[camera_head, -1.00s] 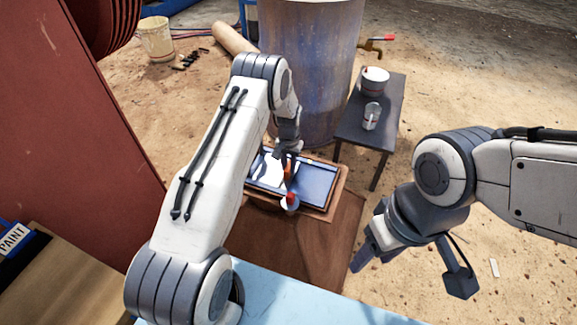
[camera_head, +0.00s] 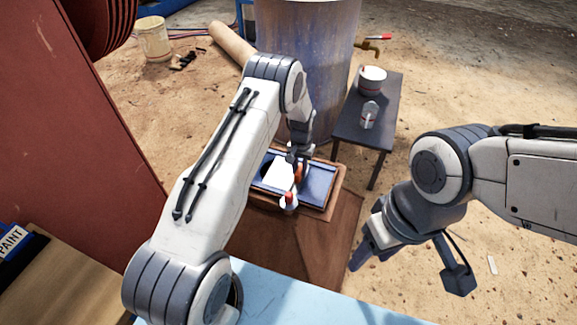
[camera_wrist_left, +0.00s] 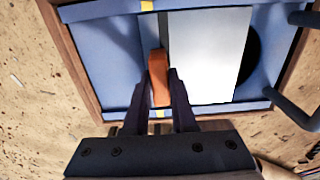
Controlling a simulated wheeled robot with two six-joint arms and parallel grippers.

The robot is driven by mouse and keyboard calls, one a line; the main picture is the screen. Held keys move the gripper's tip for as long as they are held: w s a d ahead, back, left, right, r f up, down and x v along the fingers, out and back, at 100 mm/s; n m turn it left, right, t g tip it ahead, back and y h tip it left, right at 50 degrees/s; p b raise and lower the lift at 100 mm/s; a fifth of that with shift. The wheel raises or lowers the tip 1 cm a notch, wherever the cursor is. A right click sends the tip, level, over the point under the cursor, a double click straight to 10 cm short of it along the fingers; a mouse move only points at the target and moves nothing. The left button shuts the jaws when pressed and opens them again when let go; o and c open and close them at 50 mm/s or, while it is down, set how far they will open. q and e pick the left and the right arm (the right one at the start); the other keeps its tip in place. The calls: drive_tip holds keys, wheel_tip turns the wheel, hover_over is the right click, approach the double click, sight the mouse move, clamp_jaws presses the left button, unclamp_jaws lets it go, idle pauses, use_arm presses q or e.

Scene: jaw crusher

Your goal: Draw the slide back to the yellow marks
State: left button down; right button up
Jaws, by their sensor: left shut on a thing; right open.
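The slide is a pale metal plate (camera_wrist_left: 205,60) between blue rails, with an upright orange handle (camera_wrist_left: 158,72) at its left edge. My left gripper (camera_wrist_left: 158,85) is shut on the orange handle; in the head view it reaches down to the handle (camera_head: 298,172). Yellow marks sit on the upper rail (camera_wrist_left: 147,6) and lower rail (camera_wrist_left: 160,113). The handle lies about on the line between them, and the plate's edge is slightly to its right. A dark opening (camera_wrist_left: 253,55) is partly uncovered beyond the plate. My right gripper (camera_head: 366,252) is open and empty, away at the right.
A red-and-white knob (camera_head: 289,201) stands at the near edge of the blue frame. A large drum (camera_head: 305,60) stands behind it. A small dark table (camera_head: 375,135) with a tub and a can is to the right. A pale blue surface (camera_head: 290,300) lies in front.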

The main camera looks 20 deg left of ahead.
use_arm(q)
drive_tip(key=shift+d, duration=0.7)
drive_tip(key=c, duration=0.7)
unclamp_jaws()
wheel_tip(320, 180, up, 11)
drive_tip(key=shift+f+p, duration=0.2)
drive_tip(key=shift+p, duration=0.35)
